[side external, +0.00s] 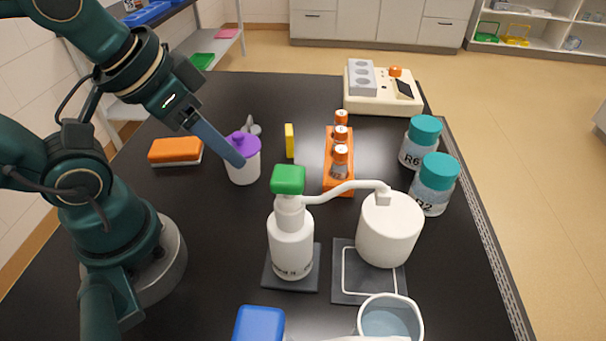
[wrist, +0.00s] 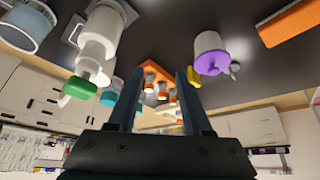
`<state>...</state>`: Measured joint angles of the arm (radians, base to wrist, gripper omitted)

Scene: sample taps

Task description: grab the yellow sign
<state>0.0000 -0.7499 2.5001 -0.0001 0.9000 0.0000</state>
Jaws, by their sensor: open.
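The yellow sign (side external: 290,140) is a small, narrow upright piece standing on the black table, left of the orange rack. In the wrist view a yellow piece (wrist: 182,129) shows partly behind the right finger. My gripper (side external: 238,160) points down and right, its fingertips overlapping the white jar with the purple lid (side external: 243,143) in the side view; I cannot tell whether they touch. The sign is to the right of the fingertips, apart from them. In the wrist view my gripper (wrist: 160,74) has its two fingers apart with nothing held between them.
An orange rack (side external: 328,183) holds several orange-capped vials. A pump bottle with a green top (side external: 291,240) and a white vessel (side external: 388,235) stand in front. Teal-lidded jars (side external: 433,190) are at right. An orange-and-white block (side external: 176,151) lies at left. The table behind the sign is clear.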

